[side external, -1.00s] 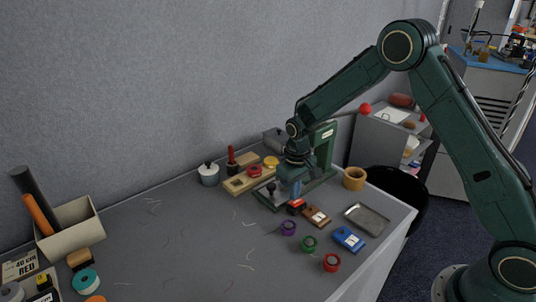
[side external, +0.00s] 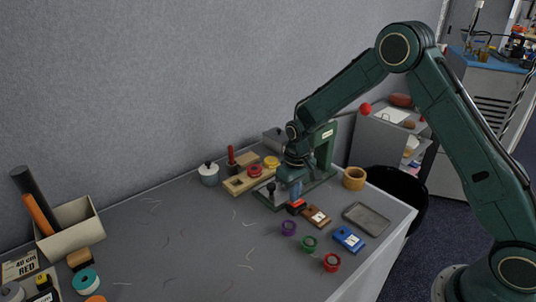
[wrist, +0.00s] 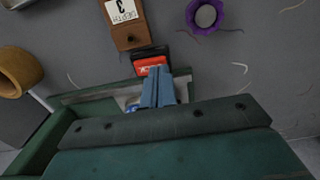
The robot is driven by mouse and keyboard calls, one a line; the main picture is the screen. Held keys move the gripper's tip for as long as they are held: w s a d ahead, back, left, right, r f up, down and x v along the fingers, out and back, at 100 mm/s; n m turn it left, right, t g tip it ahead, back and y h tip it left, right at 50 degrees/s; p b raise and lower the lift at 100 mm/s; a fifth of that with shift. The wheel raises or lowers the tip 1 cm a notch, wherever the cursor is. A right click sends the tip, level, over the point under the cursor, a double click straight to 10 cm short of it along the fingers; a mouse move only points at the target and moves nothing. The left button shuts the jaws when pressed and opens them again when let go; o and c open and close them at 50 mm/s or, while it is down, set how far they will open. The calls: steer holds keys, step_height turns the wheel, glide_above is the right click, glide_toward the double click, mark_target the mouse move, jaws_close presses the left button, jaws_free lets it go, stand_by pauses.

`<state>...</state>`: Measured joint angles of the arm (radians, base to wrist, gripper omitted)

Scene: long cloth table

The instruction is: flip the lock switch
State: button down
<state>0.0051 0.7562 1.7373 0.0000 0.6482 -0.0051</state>
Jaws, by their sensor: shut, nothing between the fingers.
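A small black block with a red top (side external: 297,207), which looks like the switch, sits at the front edge of a green machine (side external: 325,150). In the wrist view the red-topped block (wrist: 150,66) lies just beyond my fingertips, with white marking on the red. My gripper (side external: 296,195) points down beside the machine, with its blue fingers shut and empty. In the wrist view my gripper (wrist: 160,70) is close to the red part; I cannot tell whether they touch. The fingers partly hide the machine's base.
A brown block with a white label (side external: 316,217) stands beside the red-topped block. Purple (side external: 288,228), green (side external: 309,243) and red (side external: 332,262) rings lie in front. A blue block (side external: 348,239), grey tray (side external: 366,219) and tan cup (side external: 354,178) are to the right. The table's middle-left is mostly clear.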

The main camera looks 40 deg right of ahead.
steer(key=shift+f, duration=0.6)
stand_by(0.6)
steer(key=shift+r, duration=3.5)
